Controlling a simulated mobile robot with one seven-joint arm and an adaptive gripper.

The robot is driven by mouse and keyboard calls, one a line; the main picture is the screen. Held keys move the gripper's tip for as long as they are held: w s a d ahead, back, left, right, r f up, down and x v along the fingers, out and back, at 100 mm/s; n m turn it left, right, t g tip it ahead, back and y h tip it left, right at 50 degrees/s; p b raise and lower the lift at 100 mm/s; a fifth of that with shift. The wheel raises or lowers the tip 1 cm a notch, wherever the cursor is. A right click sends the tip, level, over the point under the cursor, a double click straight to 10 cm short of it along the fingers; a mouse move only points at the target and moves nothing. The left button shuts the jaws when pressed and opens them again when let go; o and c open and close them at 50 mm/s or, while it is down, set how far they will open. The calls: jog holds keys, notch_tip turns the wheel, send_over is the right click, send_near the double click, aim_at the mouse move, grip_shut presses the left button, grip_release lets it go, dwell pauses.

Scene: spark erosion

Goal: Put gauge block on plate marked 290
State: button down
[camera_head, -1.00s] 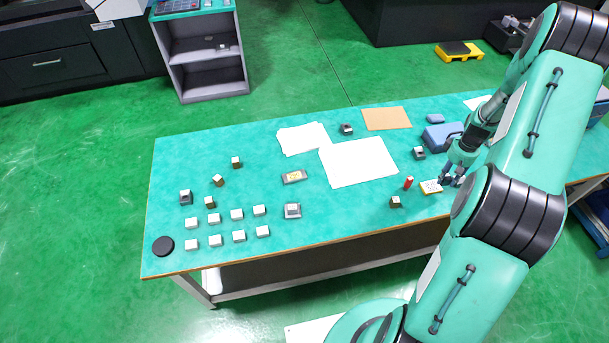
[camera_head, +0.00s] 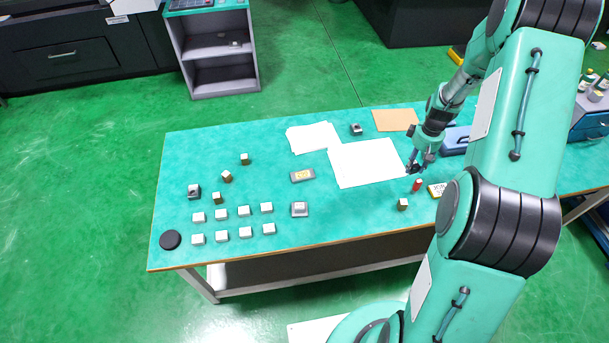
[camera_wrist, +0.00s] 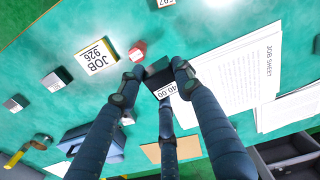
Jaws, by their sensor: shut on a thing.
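My gripper (camera_head: 413,168) is shut on a dark gauge block (camera_wrist: 157,79) with a white label reading 40.00, seen between the fingertips in the wrist view. In the head view the gripper is over the bench, by the right edge of the large white sheet and just behind the red cylinder (camera_head: 417,185). The block is mostly hidden by the fingers there. I cannot read 290 on any plate. Small white-topped blocks (camera_head: 244,211) stand in two rows at the left, their markings too small to read.
A yellow-edged block marked JOB 926 (camera_wrist: 97,56) lies near the red cylinder. A brown block (camera_head: 403,204) stands near the front edge. White job sheets (camera_head: 366,162) cover the middle back. A blue box (camera_head: 455,140) is at the right. A black disc (camera_head: 170,239) lies far left.

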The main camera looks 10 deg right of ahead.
jog(key=s+a+n, duration=0.2)
jog(key=a+n, duration=0.5)
jog(key=a, duration=3.2)
jog(key=shift+s+f, duration=0.2)
jog(key=shift+f, duration=2.35)
jog(key=shift+w, duration=0.15)
send_over(303, 173)
jog(key=s, duration=0.1)
jog(key=shift+f+b, duration=0.3)
jog(key=shift+f, duration=0.4)
jog(key=shift+w, duration=0.4)
jog(key=shift+f, duration=1.8)
